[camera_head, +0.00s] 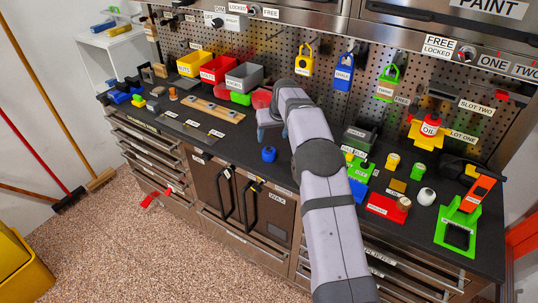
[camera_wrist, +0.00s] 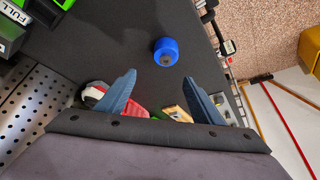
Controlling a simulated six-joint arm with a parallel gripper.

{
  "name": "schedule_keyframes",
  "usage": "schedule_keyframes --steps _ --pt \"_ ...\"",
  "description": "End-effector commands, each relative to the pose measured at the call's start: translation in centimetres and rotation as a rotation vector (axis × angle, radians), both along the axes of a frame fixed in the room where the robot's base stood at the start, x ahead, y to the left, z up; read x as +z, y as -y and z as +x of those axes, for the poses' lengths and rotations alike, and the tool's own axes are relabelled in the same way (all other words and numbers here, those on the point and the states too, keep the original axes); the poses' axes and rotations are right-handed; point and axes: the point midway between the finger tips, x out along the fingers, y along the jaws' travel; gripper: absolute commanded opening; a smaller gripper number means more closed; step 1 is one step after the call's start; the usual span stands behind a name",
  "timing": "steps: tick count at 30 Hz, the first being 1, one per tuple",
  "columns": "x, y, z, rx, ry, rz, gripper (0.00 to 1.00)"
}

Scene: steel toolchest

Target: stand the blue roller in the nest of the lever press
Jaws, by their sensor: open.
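The blue roller (camera_head: 269,154) stands on the dark bench top near its front edge, left of my arm. It also shows in the wrist view (camera_wrist: 166,51), beyond the fingertips and apart from them. My gripper (camera_head: 271,128) is open and empty, just behind the roller in the head view; its two blue-grey fingers spread wide in the wrist view (camera_wrist: 160,78). At the far right of the bench stands what looks like the lever press (camera_head: 470,208), with a green base, an orange upright part and a dark handle. I cannot clearly make out its nest.
A wooden strip with holes (camera_head: 207,108) and yellow (camera_head: 194,63), red (camera_head: 220,69) and grey bins (camera_head: 244,76) stand at the back left. Right of my arm are a red block (camera_head: 384,206), a white round piece (camera_head: 426,196) and small yellow pieces. Bench around the roller is clear.

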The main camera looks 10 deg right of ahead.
Motion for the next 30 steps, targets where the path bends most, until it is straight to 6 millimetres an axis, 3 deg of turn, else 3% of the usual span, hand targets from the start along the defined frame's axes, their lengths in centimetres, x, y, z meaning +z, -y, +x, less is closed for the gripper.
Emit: schedule_keyframes --steps 6,30 --pt "-0.9 -0.3 -2.0 0.03 -0.086 -0.002 0.6" --pt "-3.8 -0.6 -0.6 0.035 -0.085 -0.005 0.6"
